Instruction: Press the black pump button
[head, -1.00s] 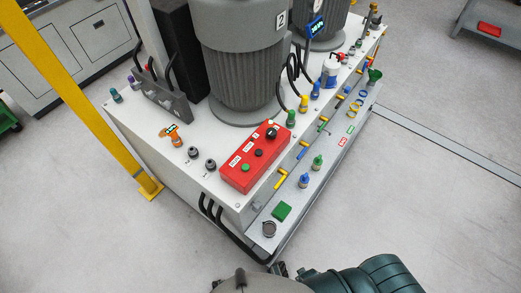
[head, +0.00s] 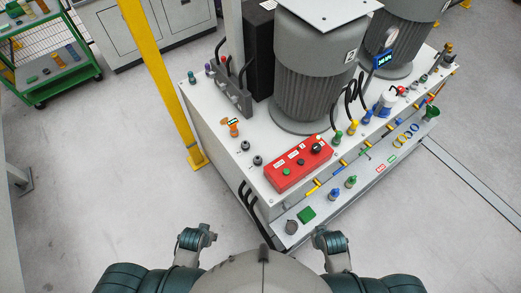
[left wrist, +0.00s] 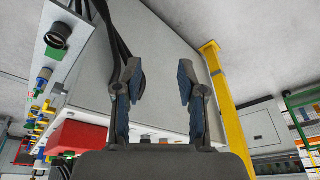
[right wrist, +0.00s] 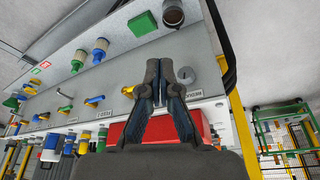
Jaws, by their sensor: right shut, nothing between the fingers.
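The red control box (head: 298,165) sits on the white cabinet top, in front of the large grey motor. It carries a green button (head: 286,171), a small black button (head: 301,162) and a black knob (head: 316,147). My left gripper (head: 211,236) is open and empty, low in front of the cabinet; its fingers also show in the left wrist view (left wrist: 158,82). My right gripper (head: 320,236) is shut and empty near the front ledge, apart from the box. In the right wrist view its fingers (right wrist: 160,72) hide part of the red box (right wrist: 128,133).
The ledge (head: 325,207) holds a green block (head: 306,214), a dark round cap (head: 292,227) and blue and green fittings. A yellow post (head: 160,80) stands at the left. Open floor lies left and right.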

